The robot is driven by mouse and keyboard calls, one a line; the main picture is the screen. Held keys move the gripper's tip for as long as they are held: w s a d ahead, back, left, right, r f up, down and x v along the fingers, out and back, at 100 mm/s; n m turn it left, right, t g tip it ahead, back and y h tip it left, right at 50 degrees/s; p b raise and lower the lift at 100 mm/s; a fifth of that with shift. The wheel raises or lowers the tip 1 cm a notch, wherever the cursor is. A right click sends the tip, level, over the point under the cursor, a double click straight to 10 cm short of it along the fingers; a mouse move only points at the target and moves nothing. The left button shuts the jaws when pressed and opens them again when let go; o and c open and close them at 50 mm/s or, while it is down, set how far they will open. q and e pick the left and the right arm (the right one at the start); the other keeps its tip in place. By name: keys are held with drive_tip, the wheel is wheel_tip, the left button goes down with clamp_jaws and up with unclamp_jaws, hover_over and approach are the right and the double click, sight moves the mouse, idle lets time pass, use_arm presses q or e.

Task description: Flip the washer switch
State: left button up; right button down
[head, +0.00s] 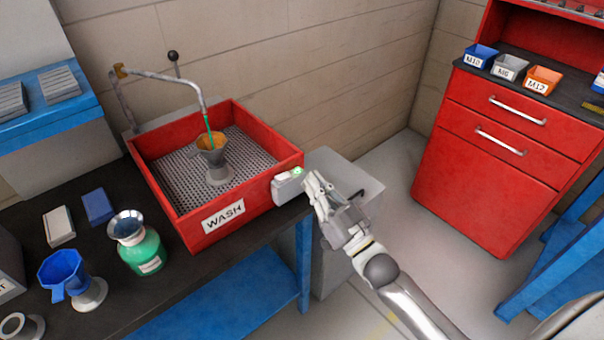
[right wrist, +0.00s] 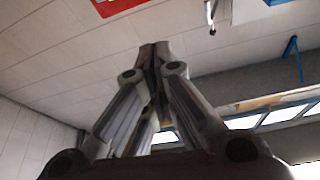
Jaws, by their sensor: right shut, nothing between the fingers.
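The washer (head: 178,209) is a red open tub with a WASH label and a perforated grey floor. A small light-grey switch box (head: 287,189) is fixed at its right front corner, with a lit green spot (head: 298,171) on top. My right gripper (head: 312,178) is shut and empty, just right of the switch box. Whether its tips touch the box I cannot tell. In the right wrist view its fingers (right wrist: 154,52) are together. A bent metal spout ends in a green streak (head: 209,128) above an orange-topped grey funnel (head: 212,150) in the tub. My left gripper is not in view.
A green jar with a metal funnel (head: 140,245), a blue funnel cup (head: 63,275) and two small blocks stand on the dark bench (head: 190,268). A grey cabinet (head: 345,170) stands behind my gripper. A red drawer cabinet (head: 490,160) with labelled bins is at right.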

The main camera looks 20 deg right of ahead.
drive_tip(key=v, duration=0.3)
drive_tip(key=shift+r, duration=0.15)
idle(0.4)
wheel_tip(320, 180, down, 22)
drive_tip(key=d+m+g+h, duration=0.1)
drive_tip(key=d+g+h, duration=0.2)
drive_tip(key=g+h, duration=0.15)
drive_tip(key=s+f+g, duration=0.3)
drive_tip(key=s+f, duration=0.2)
drive_tip(key=f, duration=0.3)
drive_tip(key=s+f+g, duration=0.2)
drive_tip(key=s+f, duration=0.2)
drive_tip(key=f, duration=0.5)
drive_tip(key=s+f+g, duration=0.3)
drive_tip(key=s+f, duration=0.3)
drive_tip(key=s, duration=0.5)
drive_tip(key=s+f+n+g+h, duration=0.1)
drive_tip(key=s+f+g, duration=0.3)
drive_tip(key=s+f, duration=0.3)
drive_tip(key=s+a+f+g+h, duration=0.1)
drive_tip(key=s+f+g, duration=0.2)
drive_tip(key=s+f, duration=0.4)
drive_tip(key=s, duration=0.8)
